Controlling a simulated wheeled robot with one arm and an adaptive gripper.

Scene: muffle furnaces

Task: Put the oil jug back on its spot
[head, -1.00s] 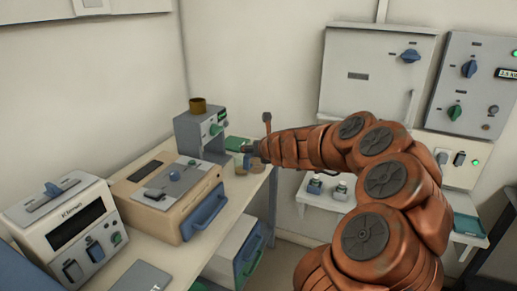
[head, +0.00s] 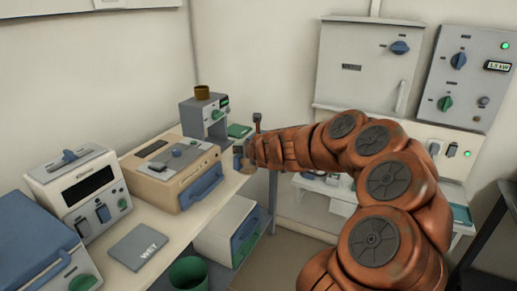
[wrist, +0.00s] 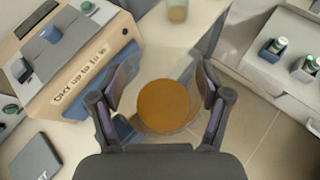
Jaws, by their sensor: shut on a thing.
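My gripper (wrist: 160,108) has one finger on each side of a clear round vessel with a flat amber disc of contents (wrist: 163,105), seen from above. It looks like the oil jug, held over the bench edge and the floor. In the head view my gripper (head: 246,156) is small and partly hidden by the arm, at the bench's far right edge; the jug is hard to make out there. I cannot tell which place is the jug's spot.
The bench carries a beige furnace (head: 172,170), a white unit (head: 78,183), a grey device (head: 203,118), a green pad (head: 238,131) and a grey mat marked WET (head: 139,247). A side shelf (wrist: 273,57) holds small bottles.

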